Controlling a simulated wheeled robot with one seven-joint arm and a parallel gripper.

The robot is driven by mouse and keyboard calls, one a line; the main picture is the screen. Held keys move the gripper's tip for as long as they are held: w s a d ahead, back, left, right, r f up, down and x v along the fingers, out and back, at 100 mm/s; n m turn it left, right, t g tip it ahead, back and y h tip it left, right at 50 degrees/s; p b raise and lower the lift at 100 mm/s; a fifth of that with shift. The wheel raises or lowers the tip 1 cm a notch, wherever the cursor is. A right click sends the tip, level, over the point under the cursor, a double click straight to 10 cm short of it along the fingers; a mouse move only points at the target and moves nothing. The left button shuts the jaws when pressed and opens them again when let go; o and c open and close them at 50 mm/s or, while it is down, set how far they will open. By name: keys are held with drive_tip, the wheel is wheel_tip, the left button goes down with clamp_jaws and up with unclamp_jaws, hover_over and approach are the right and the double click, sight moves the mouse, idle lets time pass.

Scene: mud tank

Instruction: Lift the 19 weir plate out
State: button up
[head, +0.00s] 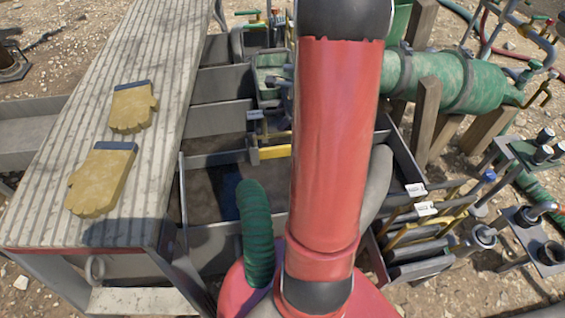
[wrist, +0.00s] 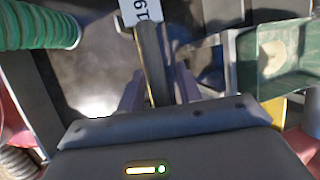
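The weir plate with the white label reading 19 (wrist: 147,12) shows at the top of the wrist view. Its dark narrow edge (wrist: 153,60) runs down between the fingers of my gripper (wrist: 158,88), one finger on each side. I cannot tell whether the fingers press on the plate or stand a little apart from it. The plate's lower part is hidden.
A green box (wrist: 278,55) lies right of the gripper in the wrist view, and a green ribbed hose (wrist: 38,27) upper left. In the head view, a bench with gloves (head: 103,180) stands left, a rack of labelled plates (head: 425,235) right, and a green cylinder (head: 450,82) back right.

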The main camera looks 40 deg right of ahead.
clamp_jaws()
idle(1.2)
